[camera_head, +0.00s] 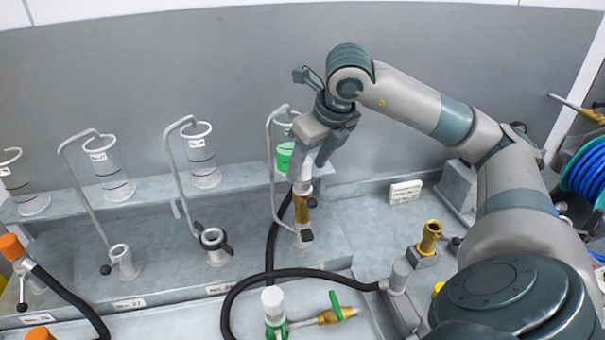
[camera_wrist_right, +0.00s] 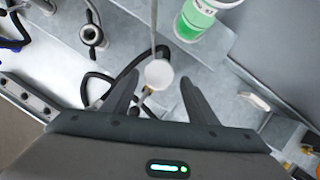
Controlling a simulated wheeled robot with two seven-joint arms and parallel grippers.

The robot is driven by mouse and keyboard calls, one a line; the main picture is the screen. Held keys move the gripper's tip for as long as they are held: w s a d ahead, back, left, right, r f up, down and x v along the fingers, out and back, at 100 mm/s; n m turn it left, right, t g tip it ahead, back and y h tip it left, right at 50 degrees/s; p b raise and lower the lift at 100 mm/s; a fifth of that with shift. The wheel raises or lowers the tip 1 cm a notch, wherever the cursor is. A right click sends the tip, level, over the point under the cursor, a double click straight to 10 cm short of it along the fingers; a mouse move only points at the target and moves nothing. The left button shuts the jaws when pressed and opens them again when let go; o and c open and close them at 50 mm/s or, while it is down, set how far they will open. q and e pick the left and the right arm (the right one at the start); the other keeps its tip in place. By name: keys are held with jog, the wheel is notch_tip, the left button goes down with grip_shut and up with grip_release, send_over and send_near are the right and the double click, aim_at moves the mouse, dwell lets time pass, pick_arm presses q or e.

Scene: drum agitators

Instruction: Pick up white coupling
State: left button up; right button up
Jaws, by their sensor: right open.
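A white coupling (camera_head: 304,186) sits upright on top of a brass fitting (camera_head: 302,208) at the end of a black hose. In the right wrist view the white coupling (camera_wrist_right: 159,74) shows from above as a round disc between the fingertips. My right gripper (camera_head: 311,160) is open, pointing down just above it. In the right wrist view the gripper's fingers (camera_wrist_right: 158,82) stand on either side of the disc. I cannot tell whether they touch it. My left gripper is not in view.
A clear cylinder with green liquid (camera_head: 285,157) stands close behind the gripper, beside a bent metal pipe (camera_head: 270,165). More cylinders (camera_head: 108,170) stand on the left. A second white-topped part (camera_head: 272,299) with a green valve is at the front. A black hose crosses the metal bench.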

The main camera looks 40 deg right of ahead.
aim_at(299, 178)
jog(key=shift+w+f, duration=0.2)
jog(key=shift+f, duration=0.35)
jog(key=shift+w+f+p, duration=0.4)
jog(key=shift+f+p, duration=0.05)
jog(key=shift+p, duration=0.3)
jog(key=p+x, duration=0.1)
jog(key=x, duration=0.2)
jog(key=shift+w+a+r+p, duration=0.1)
jog(key=shift+w+a+p, duration=0.1)
jog(key=shift+p, duration=0.1)
jog(key=shift+w+d+f, duration=0.1)
jog(key=shift+w+f, duration=0.1)
jog(key=shift+f, duration=0.3)
jog(key=c, duration=1.3)
